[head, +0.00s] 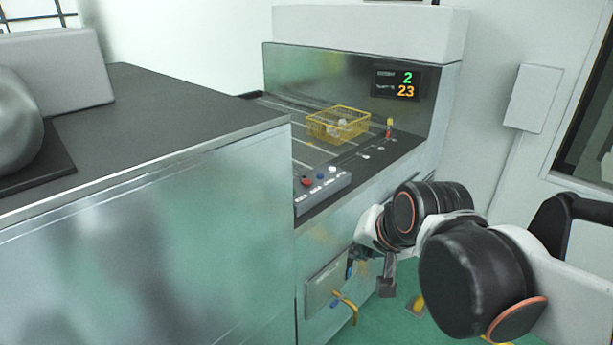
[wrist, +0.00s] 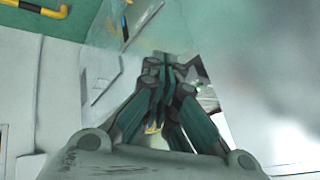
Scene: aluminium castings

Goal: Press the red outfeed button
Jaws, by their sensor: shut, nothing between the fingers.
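The red button (head: 307,182) sits on a low grey control box (head: 325,188) at the near edge of the conveyor recess in the head view. A blue button (head: 320,175) and a white button (head: 333,169) are beside it in a row. My gripper (wrist: 168,62) is shut and empty in the wrist view. In the head view my arm is right of and below the control box, in front of the machine's lower front, apart from the button. I cannot make out the red button in the wrist view; the fingers hide part of the scene there.
A yellow basket (head: 325,128) with castings stands on the conveyor. A display (head: 397,84) reads 2 and 23. A dark-topped counter (head: 150,110) fills the left. A wall box (head: 533,98) hangs at right.

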